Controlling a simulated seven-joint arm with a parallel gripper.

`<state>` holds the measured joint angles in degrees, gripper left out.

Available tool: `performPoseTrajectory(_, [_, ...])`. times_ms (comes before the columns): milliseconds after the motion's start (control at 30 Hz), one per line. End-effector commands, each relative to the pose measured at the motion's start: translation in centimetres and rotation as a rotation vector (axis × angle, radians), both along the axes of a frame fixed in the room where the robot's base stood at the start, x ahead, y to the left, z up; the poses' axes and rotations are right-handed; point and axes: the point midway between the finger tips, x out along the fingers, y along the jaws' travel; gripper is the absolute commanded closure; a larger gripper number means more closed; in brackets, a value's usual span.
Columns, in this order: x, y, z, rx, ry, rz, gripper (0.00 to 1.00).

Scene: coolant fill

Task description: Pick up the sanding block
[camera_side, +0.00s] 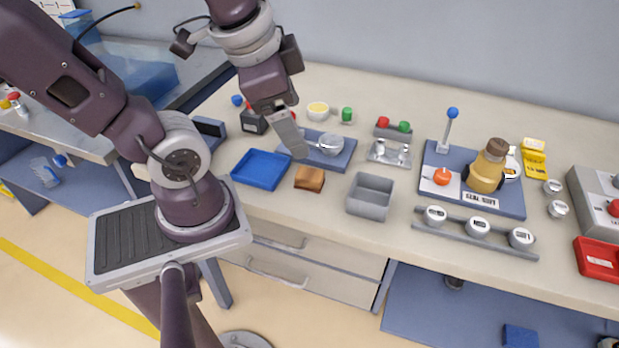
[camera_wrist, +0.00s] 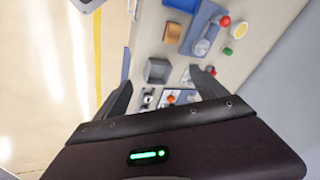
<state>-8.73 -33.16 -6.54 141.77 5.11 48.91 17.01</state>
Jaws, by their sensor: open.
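The sanding block, a small brown-orange block (camera_side: 310,179), lies on the bench top near its front edge, between a blue tray and a grey open bin. The block also shows near the top of the wrist view (camera_wrist: 173,33). My gripper (camera_side: 298,152) is above the bench, up and slightly left of the block in the side view, and apart from it. In the wrist view my gripper (camera_wrist: 161,78) has its two fingers spread with nothing held between them. The side view shows the fingers nearly edge-on.
The blue tray (camera_side: 261,184) is left of the block and the grey bin (camera_side: 370,210) is right. A blue board (camera_side: 343,160) with a metal cup stands behind it. A brown-capped amber bottle (camera_side: 487,170) and a rail of gauges (camera_side: 478,229) are farther right.

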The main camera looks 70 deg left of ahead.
Motion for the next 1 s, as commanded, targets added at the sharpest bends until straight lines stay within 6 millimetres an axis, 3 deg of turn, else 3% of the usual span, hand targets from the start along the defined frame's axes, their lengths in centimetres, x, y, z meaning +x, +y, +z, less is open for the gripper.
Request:
performPoseTrajectory(100, [2.9, 4.4, -4.4, 0.259, 0.324, -0.469, 0.18])
performPoseTrajectory(200, [4.5, 7.5, -8.6, 0.307, 0.525, -0.997, 0.18])
performPoseTrajectory(300, [5.6, 9.0, -12.2, 0.276, 0.547, -1.463, 0.18])
performPoseTrajectory(400, [6.3, 9.5, -14.5, 0.267, 0.471, -1.774, 0.18])
performPoseTrajectory(567, [6.9, 9.6, -16.0, 0.284, 0.392, -1.96, 0.18])
performPoseTrajectory(1000, [7.3, 9.8, -22.6, 0.285, 0.395, -1.964, 0.18])
